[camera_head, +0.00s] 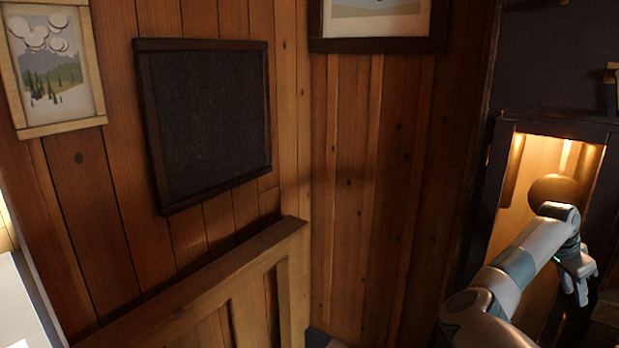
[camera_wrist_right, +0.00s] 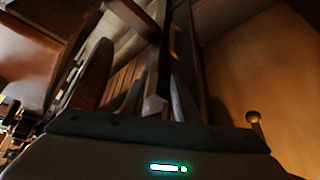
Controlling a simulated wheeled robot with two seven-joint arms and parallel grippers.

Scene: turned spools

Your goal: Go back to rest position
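My right arm comes in at the lower right of the head view, raised and bent. Its gripper (camera_head: 576,288) hangs downward in front of a lit, wood-lined opening. In the right wrist view the two grey fingers (camera_wrist_right: 158,102) stand apart. A dark wooden bar (camera_wrist_right: 155,85) shows between them in the picture; I cannot tell how far behind it is, and no held object is clear. My left gripper and arm are not in view. No turned spool can be clearly made out.
The lit opening (camera_head: 512,182) has a dark frame, and a round brown thing (camera_head: 553,188) shows inside behind my arm. A wooden railing (camera_head: 200,290) runs along the plank wall at the lower left. A dark board (camera_head: 210,122) and framed pictures hang on the walls.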

